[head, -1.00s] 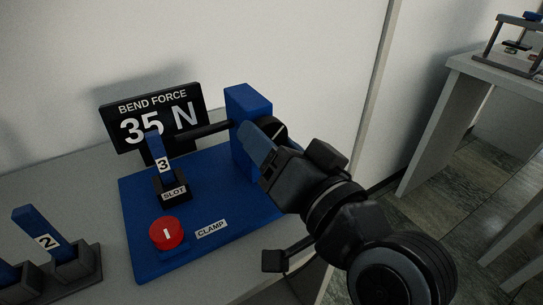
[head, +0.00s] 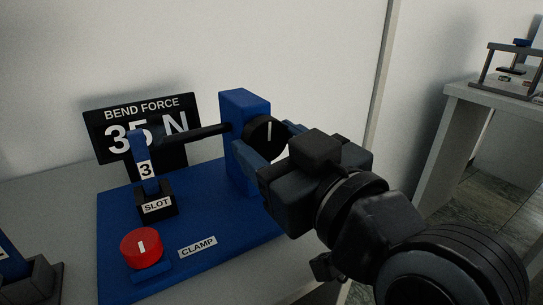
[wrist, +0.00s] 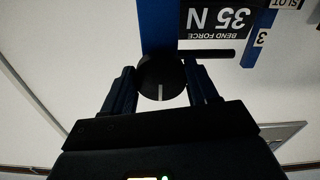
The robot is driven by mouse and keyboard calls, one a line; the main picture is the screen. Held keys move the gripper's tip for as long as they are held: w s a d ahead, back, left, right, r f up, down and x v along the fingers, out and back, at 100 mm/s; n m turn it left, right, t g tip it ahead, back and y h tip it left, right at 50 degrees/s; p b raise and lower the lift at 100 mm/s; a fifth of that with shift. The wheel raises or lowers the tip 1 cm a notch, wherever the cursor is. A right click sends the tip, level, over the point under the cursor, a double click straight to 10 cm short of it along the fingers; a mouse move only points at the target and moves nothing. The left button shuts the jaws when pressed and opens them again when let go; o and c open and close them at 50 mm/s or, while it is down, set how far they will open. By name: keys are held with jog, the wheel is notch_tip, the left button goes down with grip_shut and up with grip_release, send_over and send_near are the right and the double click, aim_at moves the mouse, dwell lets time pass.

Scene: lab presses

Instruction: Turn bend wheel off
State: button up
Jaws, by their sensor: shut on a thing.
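The bend wheel (head: 264,134) is a black knob with a white line on its face, on the right side of a blue post (head: 238,113). The line looks near upright in the head view. My gripper (head: 275,143) is shut on the wheel, with one finger on either side of it. The wrist view also shows the wheel (wrist: 158,78) between the fingertips (wrist: 160,68). A black display (head: 128,112) reads "BEND FORCE 35 N". A dark rod (head: 190,136) runs from the post towards blue strip 3 (head: 143,158), which stands upright in the slot (head: 157,204).
A red clamp button (head: 141,247) sits on the front of the blue base (head: 215,225). A grey holder (head: 42,281) with a blue piece is at the lower left. Another table (head: 480,101) with a small press stands at the right. A wall is close behind.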

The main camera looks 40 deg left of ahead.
jog(key=shift+f+n, duration=0.15)
jog(key=shift+n, duration=0.25)
jog(key=o, duration=1.1)
jog(key=shift+c, duration=0.2)
jog(key=v, duration=0.7)
jog(key=shift+d, duration=0.35)
jog(key=shift+s, duration=0.1)
